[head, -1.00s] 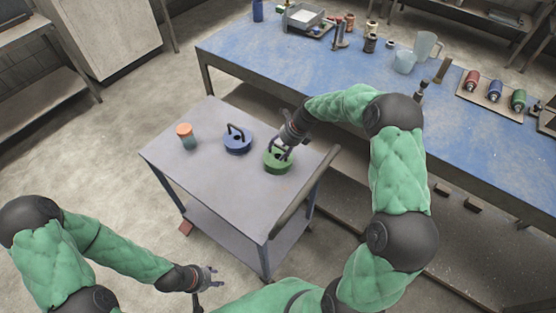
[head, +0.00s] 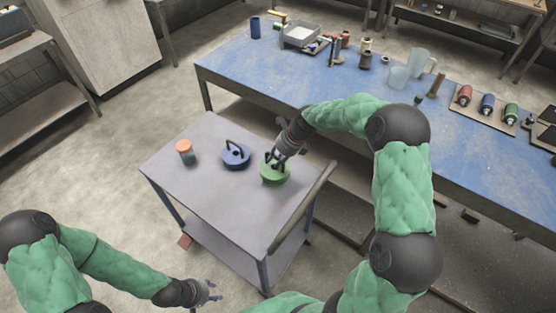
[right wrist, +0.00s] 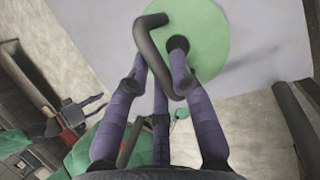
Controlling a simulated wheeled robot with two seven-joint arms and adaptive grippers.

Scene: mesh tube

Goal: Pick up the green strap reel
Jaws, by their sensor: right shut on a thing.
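The green strap reel (head: 275,174) is on the grey cart (head: 215,190), near its right edge. In the right wrist view its round green face (right wrist: 210,30) and dark bent handle (right wrist: 155,60) show. My right gripper (head: 277,160) is at the reel from above, its fingers shut around the dark handle; it also shows in the right wrist view (right wrist: 160,75). Whether the reel still touches the cart top is hard to tell. My left gripper (head: 208,292) is empty, low in front of the cart, its fingers apart.
A blue strap reel (head: 236,157) stands just left of the green one, and an orange-lidded jar (head: 185,150) is further left. The cart's handle bar (head: 305,205) runs along its right side. The blue workbench (head: 300,75) behind holds jugs, spools and a tray.

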